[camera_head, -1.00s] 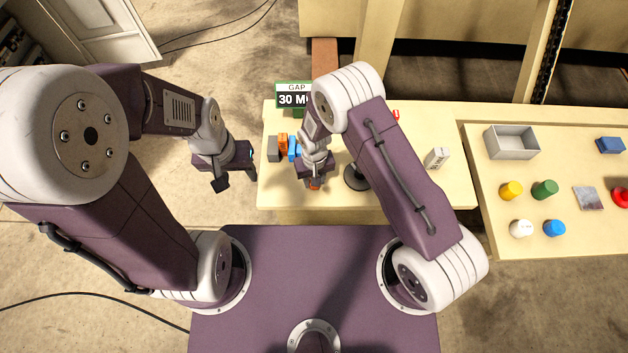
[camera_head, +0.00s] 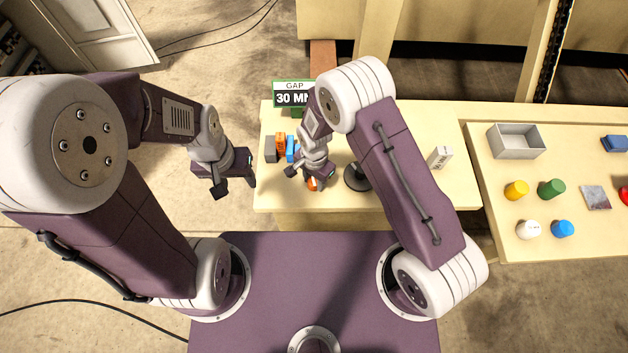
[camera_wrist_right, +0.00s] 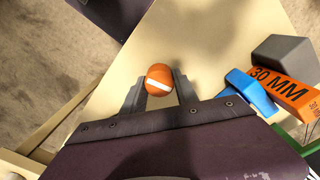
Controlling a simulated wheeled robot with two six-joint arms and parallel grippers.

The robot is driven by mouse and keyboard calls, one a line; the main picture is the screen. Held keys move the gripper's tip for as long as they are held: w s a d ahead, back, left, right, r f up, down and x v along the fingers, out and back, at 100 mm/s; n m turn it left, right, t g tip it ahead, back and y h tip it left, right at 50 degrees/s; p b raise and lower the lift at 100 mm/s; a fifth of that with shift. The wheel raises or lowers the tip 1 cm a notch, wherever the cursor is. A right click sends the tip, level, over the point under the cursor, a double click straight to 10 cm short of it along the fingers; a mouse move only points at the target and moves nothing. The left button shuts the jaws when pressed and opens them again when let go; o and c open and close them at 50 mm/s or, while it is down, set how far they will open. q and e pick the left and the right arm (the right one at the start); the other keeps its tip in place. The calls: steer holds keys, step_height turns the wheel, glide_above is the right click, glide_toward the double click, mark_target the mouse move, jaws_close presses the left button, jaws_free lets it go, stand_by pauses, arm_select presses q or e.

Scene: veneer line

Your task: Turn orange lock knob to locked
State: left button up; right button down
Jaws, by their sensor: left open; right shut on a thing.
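The orange lock knob (camera_wrist_right: 159,76) is round with a white stripe across its face. In the right wrist view it sits between the two fingers of my right gripper (camera_wrist_right: 160,91), which is shut on it. The stripe runs across the picture, tilting slightly down to the right. In the head view the knob (camera_head: 312,184) shows only partly below my right gripper (camera_head: 308,183), near the table's front edge. Any lock markings around the knob are not visible. My left gripper (camera_head: 236,190) is open and empty, off the table's left edge.
A GAP sign (camera_head: 293,94) reading 30 MM stands behind. A black round stand (camera_head: 356,178) is just right of my right gripper.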

mark_target(315, 181)
steer(key=shift+m, duration=1.3)
steer(key=shift+b, duration=0.3)
steer(key=c, duration=0.9)
jaws_free()
steer(key=shift+c, duration=0.2)
step_height(315, 181, up, 9)
steer(key=shift+r+b, duration=0.1)
steer(key=shift+b, duration=0.8)
